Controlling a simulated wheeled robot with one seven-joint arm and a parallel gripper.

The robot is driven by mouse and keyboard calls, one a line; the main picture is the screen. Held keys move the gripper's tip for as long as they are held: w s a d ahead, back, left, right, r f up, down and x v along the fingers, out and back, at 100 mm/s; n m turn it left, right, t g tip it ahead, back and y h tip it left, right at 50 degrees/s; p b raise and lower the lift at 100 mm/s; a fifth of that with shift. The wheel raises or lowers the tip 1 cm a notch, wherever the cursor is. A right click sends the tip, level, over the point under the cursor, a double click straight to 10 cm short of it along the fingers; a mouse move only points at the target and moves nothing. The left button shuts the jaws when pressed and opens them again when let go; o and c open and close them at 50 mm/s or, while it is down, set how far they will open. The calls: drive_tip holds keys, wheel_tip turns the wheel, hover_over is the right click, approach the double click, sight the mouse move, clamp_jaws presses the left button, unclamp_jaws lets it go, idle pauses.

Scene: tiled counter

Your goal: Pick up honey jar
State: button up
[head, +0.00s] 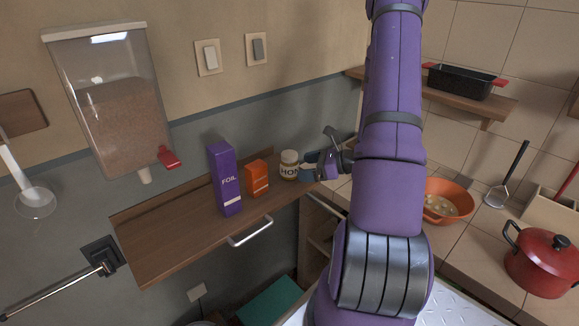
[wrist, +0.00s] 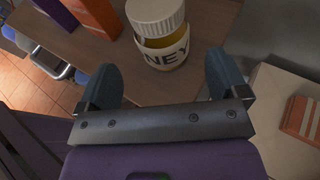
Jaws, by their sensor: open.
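The honey jar (head: 290,165) stands upright on the small wooden shelf, near its right end. My gripper (head: 318,160) is open and empty, to the right of the jar in the head view. My purple arm comes down from above and hides part of the right side.
An orange box (head: 257,178) stands close left of the jar, and a tall purple foil box (head: 225,180) beyond it. The wooden shelf (head: 170,240) is clear at its left end. An orange bowl (head: 446,200) and a red pot (head: 541,262) are on the tiled counter.

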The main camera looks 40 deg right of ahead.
sight(298, 165)
drive_tip(key=shift+x, duration=3.15)
drive_tip(key=shift+w+d, duration=0.1)
drive_tip(key=shift+d, duration=0.05)
drive_tip(key=c, duration=1.2)
drive_tip(key=shift+r, duration=0.2)
